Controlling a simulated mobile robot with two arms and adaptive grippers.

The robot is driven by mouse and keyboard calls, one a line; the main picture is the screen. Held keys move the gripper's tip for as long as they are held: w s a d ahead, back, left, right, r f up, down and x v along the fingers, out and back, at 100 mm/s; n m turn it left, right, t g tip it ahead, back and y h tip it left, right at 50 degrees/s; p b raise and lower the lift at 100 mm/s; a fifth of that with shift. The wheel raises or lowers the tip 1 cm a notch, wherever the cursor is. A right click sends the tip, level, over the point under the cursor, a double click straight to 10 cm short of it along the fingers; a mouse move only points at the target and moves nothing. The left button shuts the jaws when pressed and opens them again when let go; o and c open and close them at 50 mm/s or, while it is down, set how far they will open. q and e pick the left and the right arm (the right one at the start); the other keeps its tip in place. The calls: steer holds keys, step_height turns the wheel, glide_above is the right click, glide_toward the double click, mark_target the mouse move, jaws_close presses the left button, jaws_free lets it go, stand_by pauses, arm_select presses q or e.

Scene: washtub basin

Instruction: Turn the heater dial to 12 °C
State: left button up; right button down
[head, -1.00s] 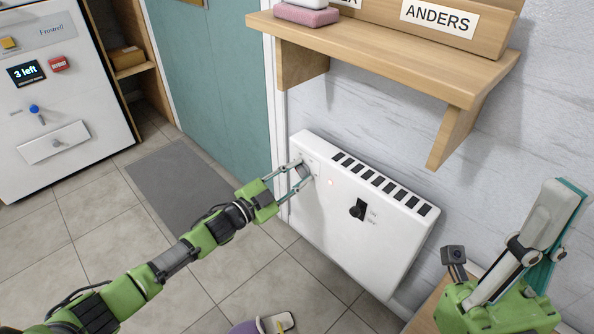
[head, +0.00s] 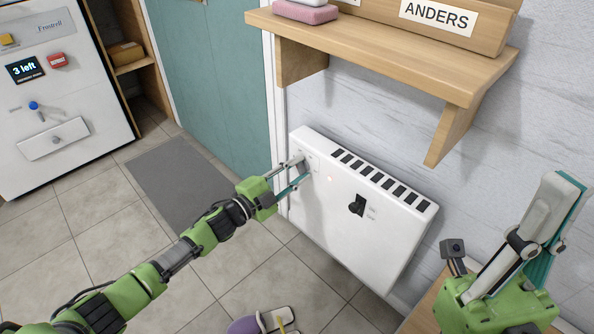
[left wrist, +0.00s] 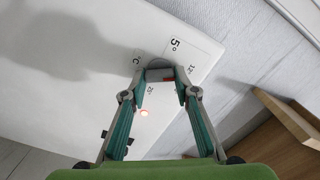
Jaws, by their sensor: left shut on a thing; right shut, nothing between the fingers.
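The white heater (head: 335,215) hangs low on the wall. My left gripper (head: 300,170) is at its upper left corner, shut on the small grey dial, which the fingers mostly hide in the head view. In the left wrist view the dial (left wrist: 159,74) sits between the fingertips, with a red mark at its right edge. Around it are printed a large 5°, a 12° toward the upper right, a 25° below and a °C at left. Which number the red mark points to I cannot tell. My right gripper (head: 572,188) is shut and empty, raised at the right.
A black switch (head: 356,205) is on the heater front, and a small lamp (left wrist: 144,113) glows red near the dial. A wooden shelf (head: 400,60) juts out above the heater. A grey mat (head: 180,180) lies on the open tiled floor at left.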

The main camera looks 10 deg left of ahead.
arm_select(q)
steer(key=shift+f, duration=0.1)
steer(key=o, duration=1.1)
steer(key=v, duration=1.2)
